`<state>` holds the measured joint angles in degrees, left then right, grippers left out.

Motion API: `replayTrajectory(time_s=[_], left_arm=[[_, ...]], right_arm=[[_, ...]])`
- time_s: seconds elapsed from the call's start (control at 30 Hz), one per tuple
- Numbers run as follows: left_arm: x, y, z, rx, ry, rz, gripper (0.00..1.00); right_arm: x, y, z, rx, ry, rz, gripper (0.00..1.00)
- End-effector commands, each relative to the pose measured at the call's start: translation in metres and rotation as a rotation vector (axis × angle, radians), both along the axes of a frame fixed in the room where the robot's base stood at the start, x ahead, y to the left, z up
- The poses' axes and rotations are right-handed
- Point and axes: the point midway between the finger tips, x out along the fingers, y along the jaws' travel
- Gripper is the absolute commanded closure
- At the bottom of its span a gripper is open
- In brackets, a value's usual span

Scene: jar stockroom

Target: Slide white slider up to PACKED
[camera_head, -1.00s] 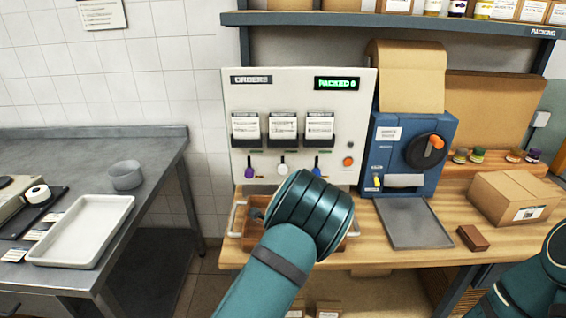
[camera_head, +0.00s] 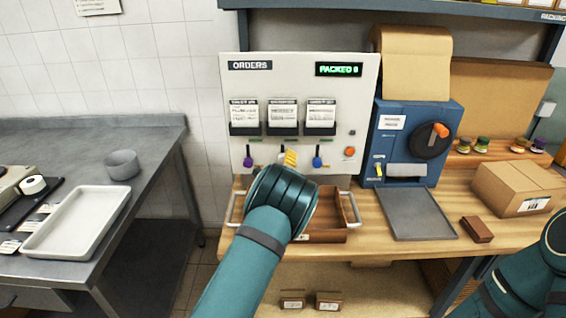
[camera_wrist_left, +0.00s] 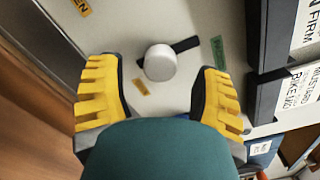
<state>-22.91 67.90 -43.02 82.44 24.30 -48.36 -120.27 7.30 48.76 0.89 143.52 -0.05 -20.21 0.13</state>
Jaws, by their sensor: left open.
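The white slider (camera_wrist_left: 160,62) is a round knob in the left wrist view, at one end of a short dark slot. The slot runs from it toward a green label (camera_wrist_left: 218,50); a small orange label (camera_wrist_left: 140,87) is on the other side. My left gripper (camera_wrist_left: 160,85) is open, with one yellow finger on each side of the knob and visible gaps to both. In the head view the left gripper (camera_head: 289,158) is at the panel's (camera_head: 345,80) lower middle, and the wrist and fingers hide the white slider. My right gripper is out of view.
A purple slider (camera_head: 248,162) and a blue slider (camera_head: 316,162) flank the gripper. Card holders (camera_head: 243,131) sit above. A wooden tray (camera_head: 328,236) with handles lies below the panel. A blue machine (camera_head: 395,150) stands to the right.

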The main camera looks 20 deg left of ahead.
Motion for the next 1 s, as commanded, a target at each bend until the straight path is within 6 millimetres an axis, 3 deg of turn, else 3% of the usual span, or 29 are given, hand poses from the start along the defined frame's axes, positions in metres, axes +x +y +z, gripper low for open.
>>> replayTrajectory(time_s=[0.23,0.6,0.7,0.8,1.0], left_arm=[[0.018,0.005,-0.001,0.0,0.001,0.001,0.34],[0.02,0.006,0.0,0.0,0.001,0.0,0.36],[0.02,0.006,0.0,0.001,0.002,0.0,0.71],[0.02,0.006,0.0,0.001,0.002,0.0,1.0],[0.02,0.006,0.0,0.001,0.002,0.0,1.0]], right_arm=[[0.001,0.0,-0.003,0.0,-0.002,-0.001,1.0],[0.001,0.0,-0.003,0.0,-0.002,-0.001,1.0],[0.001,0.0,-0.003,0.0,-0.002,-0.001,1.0],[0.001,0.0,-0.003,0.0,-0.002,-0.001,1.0],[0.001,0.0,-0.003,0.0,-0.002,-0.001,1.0]])
